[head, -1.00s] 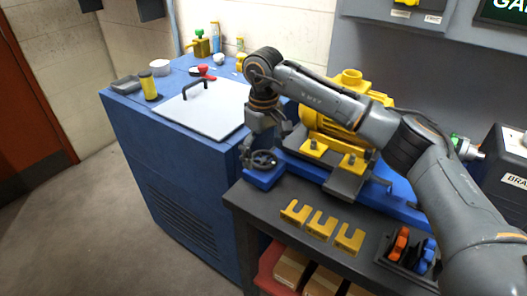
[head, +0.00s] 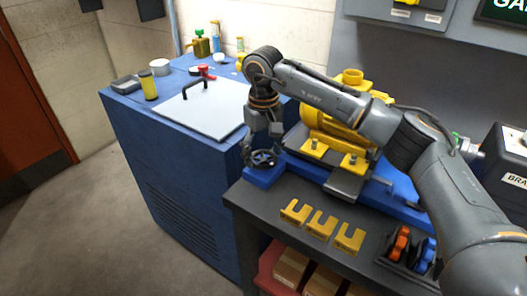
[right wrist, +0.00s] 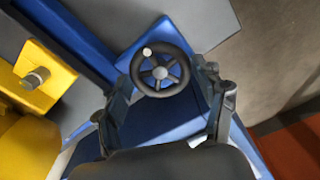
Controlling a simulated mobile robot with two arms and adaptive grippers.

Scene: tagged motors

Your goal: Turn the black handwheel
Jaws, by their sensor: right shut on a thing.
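The black handwheel (head: 263,159) sits on the blue base at the left end of the bench. My right gripper (head: 262,147) points down over it and is shut on its rim. In the right wrist view the handwheel (right wrist: 160,91) shows its spokes, grey hub and a small pale knob at the upper left of the rim. The fingers of my right gripper (right wrist: 165,80) stand on either side of the wheel. Finger contact is partly hidden in both views. My left gripper is not in view.
A yellow motor (head: 323,124) stands on the blue base just right of the wheel. Several yellow slotted pieces (head: 321,226) lie on the dark bench. A blue cabinet (head: 180,180) with a white lid (head: 210,108) stands to the left.

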